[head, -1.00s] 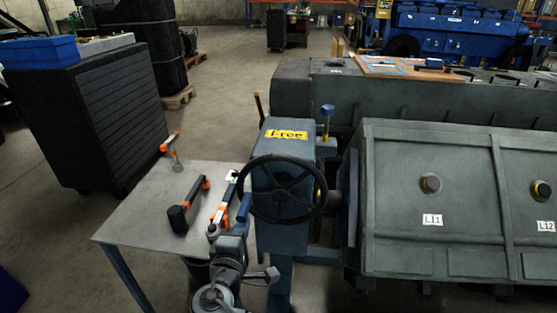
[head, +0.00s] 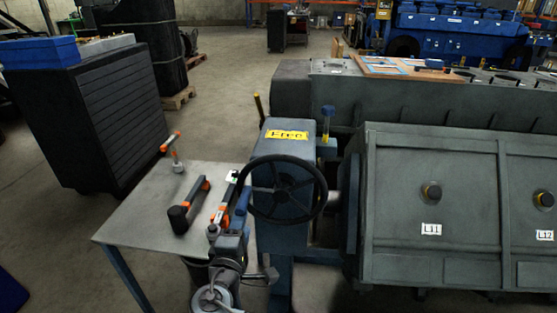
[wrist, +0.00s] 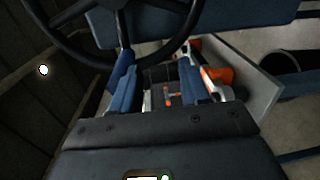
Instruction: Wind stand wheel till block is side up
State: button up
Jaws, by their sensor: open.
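The stand's dark hand wheel (head: 287,189) is on the near face of the blue-grey stand head (head: 268,178), which bears a yellow sign reading "Free" (head: 287,135). The large grey engine block (head: 400,175) is mounted to its right, with its panelled face, labelled L11 and L12, sloping toward me. My gripper (head: 243,197) is at the left edge of the wheel. In the wrist view my gripper (wrist: 157,64) has its blue fingers apart, with the wheel rim (wrist: 155,60) crossing near their tips. I cannot tell whether they touch it.
A grey table (head: 140,215) stands left of the wheel, with a black-headed orange tool (head: 188,205) and other tools on it. A dark cabinet (head: 85,115) is behind at left. A long grey casting (head: 420,100) lies behind the block. Open floor shows at back left.

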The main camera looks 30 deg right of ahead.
jog(key=shift+d+r, duration=0.1)
jog(key=shift+d, duration=0.3)
jog(key=p+v, duration=0.1)
jog(key=v, duration=0.6)
jog(key=shift+a, duration=0.25)
